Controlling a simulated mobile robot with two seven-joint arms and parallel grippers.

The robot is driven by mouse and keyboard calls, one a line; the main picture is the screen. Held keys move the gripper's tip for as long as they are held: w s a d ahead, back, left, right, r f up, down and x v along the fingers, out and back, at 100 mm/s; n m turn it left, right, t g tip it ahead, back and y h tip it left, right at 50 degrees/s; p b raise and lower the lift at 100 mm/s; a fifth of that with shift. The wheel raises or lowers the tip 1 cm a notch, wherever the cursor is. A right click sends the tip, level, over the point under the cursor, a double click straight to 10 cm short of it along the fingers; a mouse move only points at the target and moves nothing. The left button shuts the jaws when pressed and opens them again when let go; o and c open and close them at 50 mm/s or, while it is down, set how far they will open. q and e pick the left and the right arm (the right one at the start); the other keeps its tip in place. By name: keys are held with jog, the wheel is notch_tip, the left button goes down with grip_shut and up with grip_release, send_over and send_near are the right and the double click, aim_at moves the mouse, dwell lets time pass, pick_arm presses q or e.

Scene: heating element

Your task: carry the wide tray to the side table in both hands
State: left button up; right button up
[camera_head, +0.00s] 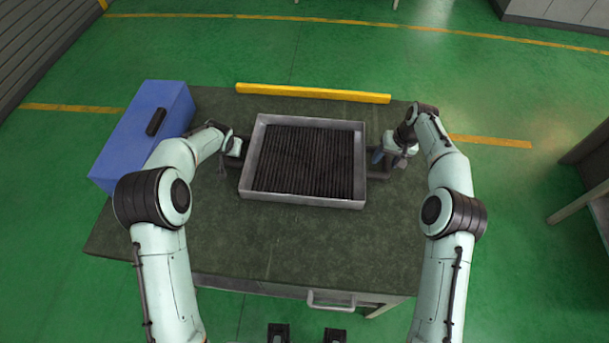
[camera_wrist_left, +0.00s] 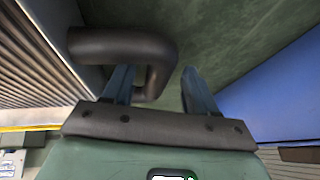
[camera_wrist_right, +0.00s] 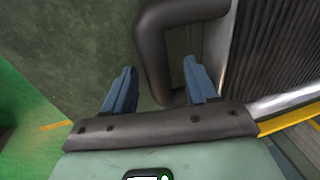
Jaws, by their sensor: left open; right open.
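The wide tray (camera_head: 303,199) is a grey metal frame with a dark ribbed inside, lying flat on the dark green worktable (camera_head: 270,245). It has a dark loop handle on each side. My left gripper (camera_wrist_left: 158,85) is open, its fingers on either side of the outer bar of the left handle (camera_wrist_left: 120,45). My right gripper (camera_wrist_right: 160,85) is open, with one finger inside the loop of the right handle (camera_wrist_right: 151,45) and one outside. Whether the fingers touch the bars cannot be told. A light table-like piece (camera_head: 583,203), possibly the side table, is cut off at the right edge.
A blue box (camera_head: 135,140) with a dark handle stands at the worktable's left. A yellow bar (camera_head: 312,93) lies along its far edge, behind the tray. The worktable's front part is clear. Green floor (camera_head: 510,185) lies open to the right.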

pick_arm(q)
jog(key=shift+r, duration=0.1)
pick_arm(e)
jog(key=shift+d+r, duration=0.1)
jog(key=shift+r, duration=0.25)
pick_arm(q)
jog(key=v, duration=1.2)
pick_arm(e)
jog(key=v, duration=1.1)
jog(key=shift+r, duration=0.15)
pick_arm(q)
jog(key=shift+s, duration=0.1)
pick_arm(e)
jog(key=shift+s, duration=0.15)
